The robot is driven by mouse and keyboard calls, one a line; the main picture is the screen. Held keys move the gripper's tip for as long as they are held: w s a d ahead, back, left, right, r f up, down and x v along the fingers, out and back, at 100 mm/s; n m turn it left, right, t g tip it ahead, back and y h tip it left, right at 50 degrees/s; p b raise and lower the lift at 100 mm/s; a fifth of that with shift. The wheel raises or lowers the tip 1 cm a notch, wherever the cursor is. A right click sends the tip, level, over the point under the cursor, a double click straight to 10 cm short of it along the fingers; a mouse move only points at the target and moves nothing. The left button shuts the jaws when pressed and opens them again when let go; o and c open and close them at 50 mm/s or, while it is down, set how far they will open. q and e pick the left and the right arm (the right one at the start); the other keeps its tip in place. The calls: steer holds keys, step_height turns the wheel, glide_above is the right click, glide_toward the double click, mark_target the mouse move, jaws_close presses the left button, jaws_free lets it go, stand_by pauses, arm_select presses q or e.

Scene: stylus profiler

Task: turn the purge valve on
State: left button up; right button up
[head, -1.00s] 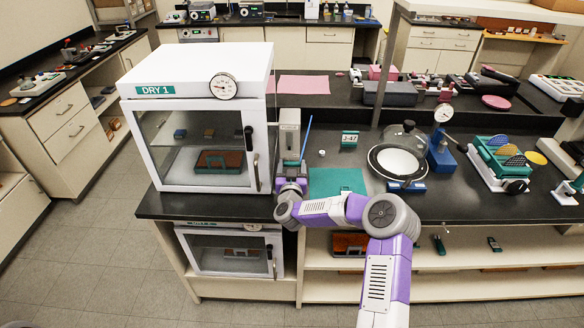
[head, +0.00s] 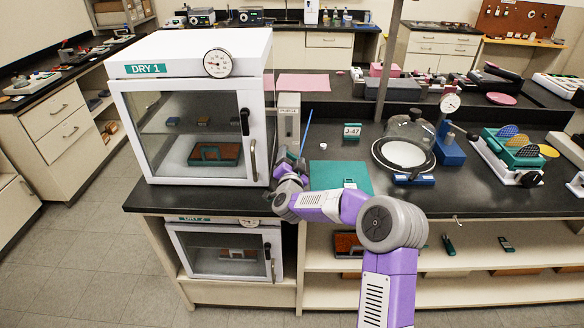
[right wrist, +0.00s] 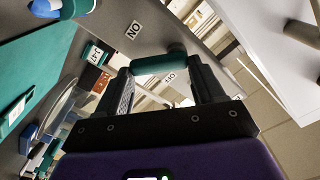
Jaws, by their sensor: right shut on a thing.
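The purge valve panel is a narrow pale box (head: 288,112) marked PURGE, standing on the bench right of the DRY 1 cabinet (head: 196,60). In the right wrist view, the valve's green handle (right wrist: 160,63) lies crosswise between the fingertips. My right gripper (right wrist: 163,72) is shut on it; it also shows small in the head view (head: 294,160), low in front of the panel. An ON label (right wrist: 133,30) is at the handle's upper left, and an OFF label (right wrist: 170,76) is just below it, between the fingers. I cannot tell which label the handle points to. My left gripper is not in view.
The cabinet door handle (head: 253,160) is close left of my right gripper. A blue rod (head: 306,132) stands just right of the panel. A green mat (head: 340,176), a J-47 sign (head: 352,131) and a glass dome (head: 408,140) are farther right.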

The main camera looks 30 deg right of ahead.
steer(key=m+b, duration=0.2)
steer(key=f+m+b, duration=0.1)
steer(key=m+b, duration=0.1)
steer(key=b, duration=0.1)
steer(key=m+b, duration=0.2)
steer(key=shift+w+a+f+b, duration=0.2)
steer(key=shift+a+f+b, duration=0.05)
steer(key=shift+a+b, duration=0.05)
steer(key=m+b, duration=0.1)
steer(key=m, duration=0.1)
steer(key=shift+w+a+m+b, duration=0.1)
steer(key=shift+a+m+b, duration=0.05)
steer(key=shift+m+b, duration=0.15)
steer(key=shift+a+m+b, duration=0.1)
steer(key=shift+m+b, duration=0.3)
steer(key=shift+m, duration=0.3)
steer(key=shift+w, duration=0.1)
steer(key=o, duration=1)
steer(key=shift+o, duration=0.2)
steer(key=v, duration=0.7)
steer(key=shift+s+a+p, duration=0.25)
steer(key=shift+p, duration=0.1)
